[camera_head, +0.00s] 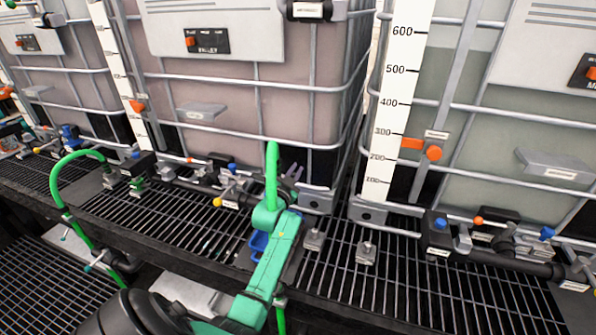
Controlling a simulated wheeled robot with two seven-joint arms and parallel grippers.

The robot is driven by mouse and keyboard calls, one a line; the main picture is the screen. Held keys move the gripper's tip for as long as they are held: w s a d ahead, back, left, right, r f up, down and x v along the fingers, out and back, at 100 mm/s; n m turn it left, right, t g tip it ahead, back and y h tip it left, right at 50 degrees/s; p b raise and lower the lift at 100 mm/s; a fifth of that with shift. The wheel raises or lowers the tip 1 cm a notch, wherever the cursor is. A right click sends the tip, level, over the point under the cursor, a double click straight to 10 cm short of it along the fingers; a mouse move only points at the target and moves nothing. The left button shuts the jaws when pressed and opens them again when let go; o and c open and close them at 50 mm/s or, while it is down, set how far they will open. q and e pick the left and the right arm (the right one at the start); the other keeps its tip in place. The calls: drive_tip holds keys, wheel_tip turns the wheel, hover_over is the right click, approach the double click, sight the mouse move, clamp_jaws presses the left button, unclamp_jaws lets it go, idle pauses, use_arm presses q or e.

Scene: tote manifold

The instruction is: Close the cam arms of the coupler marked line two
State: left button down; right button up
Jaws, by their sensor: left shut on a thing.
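My left arm comes in at the bottom left, and its green-teal forward link runs up to my left gripper (282,190) in the middle. The gripper is shut on what seems to be the coupler at the end of an upright green hose (272,162). My own wrist hides most of it, so I cannot tell which part is held or how the cam arms stand. Grey metal prongs (291,174) stick up just right of the hose. The line marking is not legible. My right gripper is not in view.
Caged tanks stand along the back; one white level scale (402,80) shows large numbers. A second green hose (78,158) arches to a valve at left. Valves with a yellow knob (218,202) and a blue knob (547,233) line the grating (400,285). Small grey blocks (366,252) sit on it.

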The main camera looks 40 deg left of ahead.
use_arm(q)
drive_tip(key=shift+s+a+r+n, duration=0.15)
drive_tip(key=shift+a+n, duration=0.15)
drive_tip(key=shift+n, duration=0.6)
drive_tip(key=c, duration=0.9)
unclamp_jaws()
